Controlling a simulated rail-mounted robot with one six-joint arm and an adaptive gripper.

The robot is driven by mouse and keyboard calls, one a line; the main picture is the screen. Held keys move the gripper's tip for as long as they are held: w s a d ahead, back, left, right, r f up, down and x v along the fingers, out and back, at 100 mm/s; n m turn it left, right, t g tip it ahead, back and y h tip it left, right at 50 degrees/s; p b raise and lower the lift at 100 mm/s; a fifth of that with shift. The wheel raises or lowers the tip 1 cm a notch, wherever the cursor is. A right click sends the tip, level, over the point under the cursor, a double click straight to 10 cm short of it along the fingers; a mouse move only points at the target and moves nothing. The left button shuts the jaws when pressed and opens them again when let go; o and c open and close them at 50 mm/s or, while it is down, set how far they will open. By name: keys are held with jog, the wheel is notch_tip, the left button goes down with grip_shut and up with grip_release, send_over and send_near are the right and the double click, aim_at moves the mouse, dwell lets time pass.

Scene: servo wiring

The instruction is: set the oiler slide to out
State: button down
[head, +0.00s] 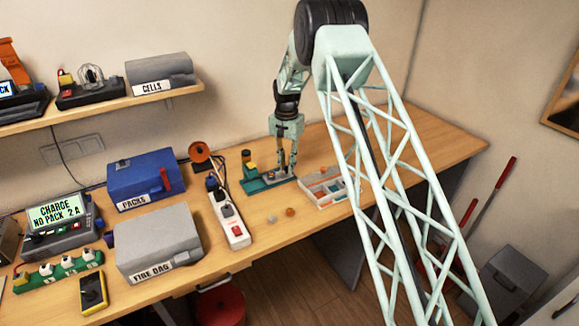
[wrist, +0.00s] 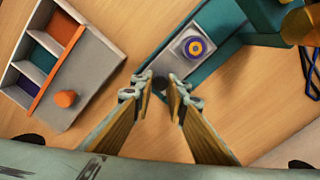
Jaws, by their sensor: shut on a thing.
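The oiler is a teal-based device (head: 256,186) on the bench, with a dark and yellow upright part at its left end. In the wrist view its teal base (wrist: 221,19) runs across the upper right. The oiler slide shows as a pale grey plate (wrist: 181,61) with a ringed yellow, blue and purple round on it. A dark round knob (wrist: 171,80) is at the slide's near end. My gripper (wrist: 161,84) has its fingertips closed in around this knob; the fingers partly hide it. In the head view my gripper (head: 287,169) points down at the oiler's right end.
A compartment tray (head: 309,190) stands close to the right of the oiler; it also shows in the wrist view (wrist: 94,72), with an orange knob. A power strip (head: 236,236) and a grey fire bag box (head: 158,241) lie left. Small round pieces (head: 290,211) lie in front.

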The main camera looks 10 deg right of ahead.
jog(key=shift+w+d, duration=0.1)
jog(key=shift+d, duration=0.05)
jog(key=c, duration=2.9)
grip_release()
jog(key=o, duration=0.4)
jog(key=shift+d, duration=0.2)
jog(key=shift+c, duration=0.2)
jog(key=shift+a, duration=0.15)
jog(key=shift+r, duration=0.1)
jog(key=shift+r, duration=0.35)
notch_tip(320, 180, up, 11)
